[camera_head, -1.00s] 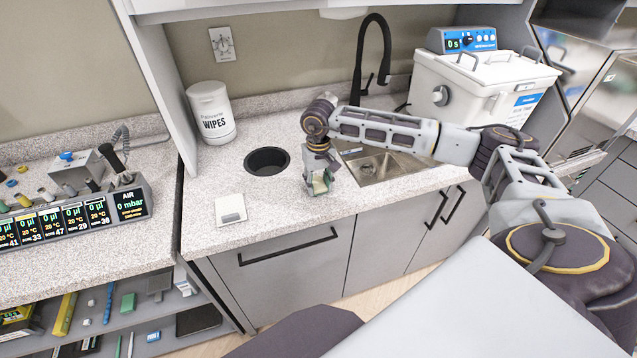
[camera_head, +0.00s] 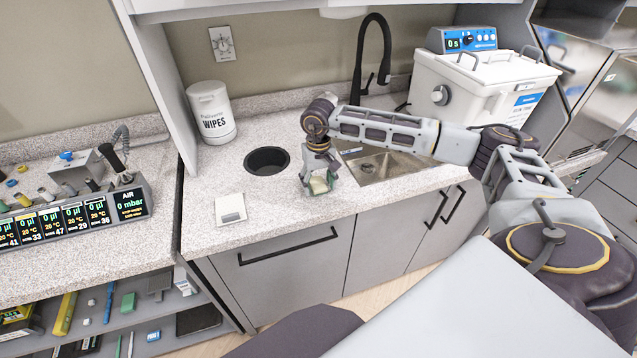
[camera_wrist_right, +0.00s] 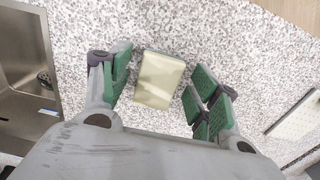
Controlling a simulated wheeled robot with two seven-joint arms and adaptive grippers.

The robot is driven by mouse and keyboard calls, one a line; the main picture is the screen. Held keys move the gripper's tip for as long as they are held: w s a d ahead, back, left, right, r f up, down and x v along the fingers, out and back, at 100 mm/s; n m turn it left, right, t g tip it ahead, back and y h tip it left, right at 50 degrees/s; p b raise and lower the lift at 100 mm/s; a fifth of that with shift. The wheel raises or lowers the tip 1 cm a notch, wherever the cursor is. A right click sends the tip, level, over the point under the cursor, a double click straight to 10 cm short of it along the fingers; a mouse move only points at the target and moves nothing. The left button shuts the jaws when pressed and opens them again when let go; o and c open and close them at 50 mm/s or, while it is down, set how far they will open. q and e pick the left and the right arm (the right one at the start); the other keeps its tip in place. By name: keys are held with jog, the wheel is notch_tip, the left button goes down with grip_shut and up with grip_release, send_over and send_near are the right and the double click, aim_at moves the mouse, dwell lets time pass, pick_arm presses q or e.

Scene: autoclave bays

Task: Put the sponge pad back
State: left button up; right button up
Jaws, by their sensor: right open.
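The sponge pad (camera_wrist_right: 160,80) is a pale yellow block with a thin green edge. It lies on the speckled counter between the sink and the round black opening. My right gripper (camera_wrist_right: 160,98) is open, with its green-padded fingers on either side of the pad and a gap on both sides in the right wrist view. In the head view my right gripper (camera_head: 319,185) points down over the pad (camera_head: 319,186), hiding part of it. My left gripper is not in view.
The metal sink (camera_head: 392,166) with its black tap (camera_head: 372,50) lies right of the gripper. The round black opening (camera_head: 267,161) is on the left. A flat white item (camera_head: 231,208) lies near the front edge. A wipes tub (camera_head: 211,112) stands at the back.

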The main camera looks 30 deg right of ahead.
aim_at(318, 186)
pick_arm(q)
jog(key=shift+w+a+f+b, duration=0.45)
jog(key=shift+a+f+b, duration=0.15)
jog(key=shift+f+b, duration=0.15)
pick_arm(e)
notch_tip(318, 186, up, 12)
